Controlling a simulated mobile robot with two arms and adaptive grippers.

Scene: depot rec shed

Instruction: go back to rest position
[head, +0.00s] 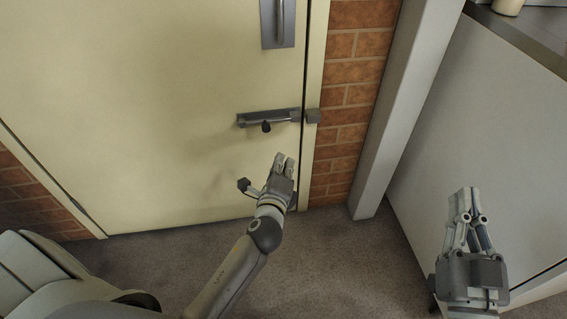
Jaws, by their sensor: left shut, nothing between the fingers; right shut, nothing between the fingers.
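My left gripper (284,163) is shut and empty. It shows in front of the lower right part of the cream door (180,90), below the slide bolt. My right gripper (468,192) is shut and empty, at the right of the picture in front of a pale grey cabinet side. Neither gripper holds anything.
A metal slide bolt (270,118) with a dark knob sits on the door, reaching the keeper (313,116) on the frame. A handle plate (278,22) is above. A pale post (405,105) and cabinet (480,115) stand right. Carpet (335,265) is clear.

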